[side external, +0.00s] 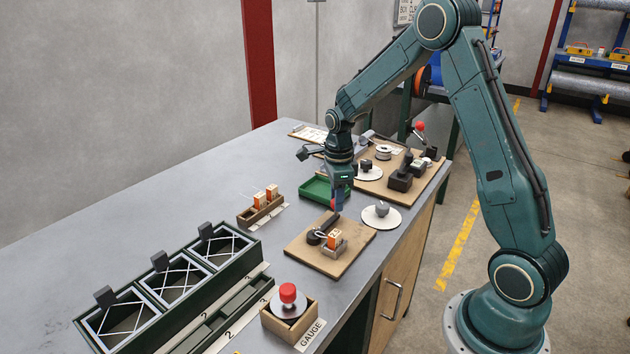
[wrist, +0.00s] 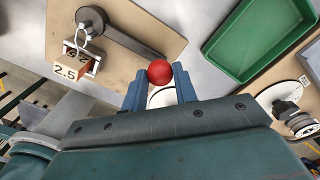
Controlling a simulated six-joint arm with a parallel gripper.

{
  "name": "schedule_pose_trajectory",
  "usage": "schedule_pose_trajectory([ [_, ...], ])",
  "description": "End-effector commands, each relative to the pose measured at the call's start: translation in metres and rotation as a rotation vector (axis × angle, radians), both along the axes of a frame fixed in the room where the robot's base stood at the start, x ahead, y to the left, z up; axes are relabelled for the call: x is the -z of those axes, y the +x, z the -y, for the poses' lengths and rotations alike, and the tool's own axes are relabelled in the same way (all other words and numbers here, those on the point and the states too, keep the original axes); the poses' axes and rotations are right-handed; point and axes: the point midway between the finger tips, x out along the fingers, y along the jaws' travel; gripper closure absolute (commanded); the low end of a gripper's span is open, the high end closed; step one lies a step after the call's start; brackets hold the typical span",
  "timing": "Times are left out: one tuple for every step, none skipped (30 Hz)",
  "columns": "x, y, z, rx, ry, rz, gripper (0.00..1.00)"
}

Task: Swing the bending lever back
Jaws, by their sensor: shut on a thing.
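The bending lever (wrist: 135,45) is a dark grey bar on a wooden board (wrist: 165,22). It runs from a round dark pivot (wrist: 92,20) to a red ball knob (wrist: 158,72). My gripper (wrist: 158,78) is shut on the red knob, one blue finger on each side. In the side view my gripper (side external: 338,205) points down over the far edge of the board (side external: 311,261). A block marked 2.5 (wrist: 72,66) sits beside the pivot, and a thin wire loop (wrist: 83,36) shows between them.
A green tray (side external: 316,189) lies behind the board, with a white disc (side external: 381,217) to its right. A dark rack (side external: 165,285) with several bays stands front left. A red-topped gauge (side external: 288,304) stands in front. A second board (side external: 400,172) holds spools and blocks at the back.

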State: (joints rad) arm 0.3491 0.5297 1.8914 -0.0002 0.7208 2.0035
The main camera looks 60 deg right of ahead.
Motion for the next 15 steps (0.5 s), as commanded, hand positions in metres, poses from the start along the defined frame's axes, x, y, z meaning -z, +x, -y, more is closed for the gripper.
schedule_pose_trajectory([
  [-0.0016,-0.0003,0.0011,0.011,-0.002,0.004,1.00],
  [-0.0016,-0.0007,0.0010,0.015,-0.002,0.004,1.00],
  [-0.0016,-0.0011,0.0010,0.019,-0.002,0.004,1.00],
  [-0.0016,-0.0014,0.0010,0.021,-0.003,0.003,1.00],
  [-0.0016,-0.0016,0.0009,0.023,-0.003,0.003,1.00],
  [-0.0016,-0.0018,0.0009,0.024,-0.002,0.002,1.00],
  [-0.0015,-0.0019,0.0009,0.024,-0.002,0.002,1.00],
  [-0.0015,-0.0020,0.0009,0.024,-0.002,0.002,1.00],
  [-0.0015,-0.0021,0.0009,0.024,-0.001,0.001,1.00],
  [-0.0015,-0.0021,0.0009,0.024,-0.002,0.001,1.00],
  [-0.0015,-0.0023,0.0009,0.024,-0.002,0.001,1.00],
  [-0.0015,-0.0023,0.0008,0.024,-0.002,0.001,1.00],
  [-0.0015,-0.0024,0.0009,0.024,-0.001,0.000,1.00],
  [-0.0015,-0.0025,0.0008,0.024,-0.001,0.000,1.00],
  [-0.0015,-0.0025,0.0009,0.024,-0.001,0.000,0.66],
])
